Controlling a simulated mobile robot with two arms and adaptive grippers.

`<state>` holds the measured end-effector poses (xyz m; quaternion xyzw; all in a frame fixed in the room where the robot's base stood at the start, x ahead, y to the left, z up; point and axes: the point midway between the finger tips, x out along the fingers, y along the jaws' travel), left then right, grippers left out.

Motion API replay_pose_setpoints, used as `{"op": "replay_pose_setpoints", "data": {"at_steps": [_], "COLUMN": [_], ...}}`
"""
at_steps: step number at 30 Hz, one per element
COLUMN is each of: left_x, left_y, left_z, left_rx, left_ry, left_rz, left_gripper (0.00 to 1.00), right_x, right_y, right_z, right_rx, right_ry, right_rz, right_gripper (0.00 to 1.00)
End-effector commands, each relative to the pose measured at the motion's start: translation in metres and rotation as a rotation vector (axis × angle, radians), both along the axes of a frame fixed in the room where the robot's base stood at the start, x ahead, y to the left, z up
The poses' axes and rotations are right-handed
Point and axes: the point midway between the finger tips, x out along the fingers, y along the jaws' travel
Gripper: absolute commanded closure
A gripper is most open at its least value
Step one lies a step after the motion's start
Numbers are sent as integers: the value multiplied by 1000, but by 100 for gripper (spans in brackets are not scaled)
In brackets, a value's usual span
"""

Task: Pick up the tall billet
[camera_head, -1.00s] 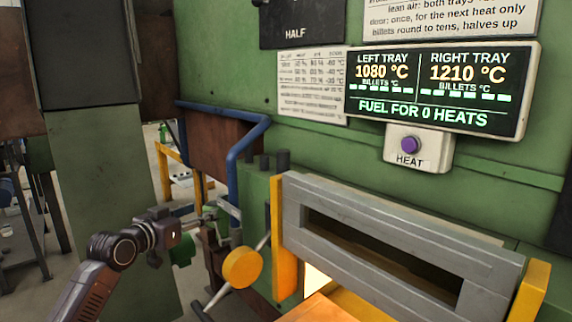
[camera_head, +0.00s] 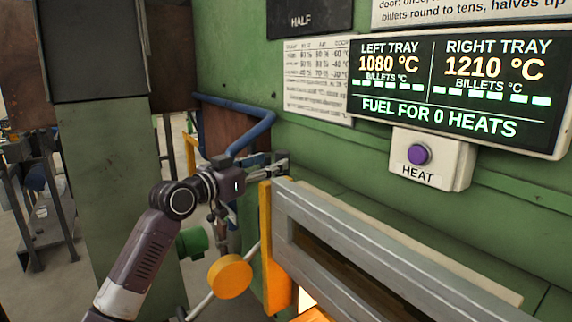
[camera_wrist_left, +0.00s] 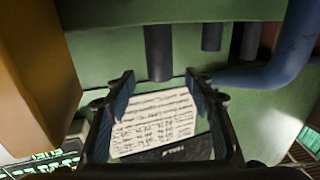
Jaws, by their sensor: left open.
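Three dark upright cylinders stand in a row on a green ledge in the left wrist view, which shows the scene upside down. The longest of them is the tall billet (camera_wrist_left: 158,52). My left gripper (camera_head: 278,166) is open and empty beside the furnace door's left post. In the wrist view its two fingers lie to either side of the tall billet's free end; I cannot tell how far beyond them it stands. In the head view the gripper and wrist hide the billets. My right gripper is not in view.
The yellow post (camera_head: 278,250) and grey furnace door (camera_head: 375,260) stand close right of my left gripper. A blue pipe (camera_head: 240,140) bends just behind it. A yellow round knob (camera_head: 230,277) is below. The HEAT button (camera_head: 420,154) sits on the green wall under the display.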

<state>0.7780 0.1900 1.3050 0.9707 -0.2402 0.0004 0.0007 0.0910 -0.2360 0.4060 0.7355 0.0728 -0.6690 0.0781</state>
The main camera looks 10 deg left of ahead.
Motion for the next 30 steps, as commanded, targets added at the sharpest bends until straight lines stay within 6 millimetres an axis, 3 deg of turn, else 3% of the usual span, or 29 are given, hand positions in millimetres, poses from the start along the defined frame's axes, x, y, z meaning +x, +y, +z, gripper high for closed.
{"op": "replay_pose_setpoints", "data": {"at_steps": [4, 13, 24, 30], "left_x": [13, 46, 52, 52], "left_y": [-7, -25, -28, -28], "left_z": [1, 1, -1, -1], "left_rx": [-1, -2, 1, 1], "left_ry": [3, 3, 0, 0], "left_rz": [-1, -1, 0, 0], "left_gripper": [51, 51, 51, 73], "right_x": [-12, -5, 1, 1], "right_y": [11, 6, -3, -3], "right_z": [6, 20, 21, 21], "right_rx": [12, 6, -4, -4], "right_ry": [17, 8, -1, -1], "right_rz": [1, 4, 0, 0], "right_gripper": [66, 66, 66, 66]}}
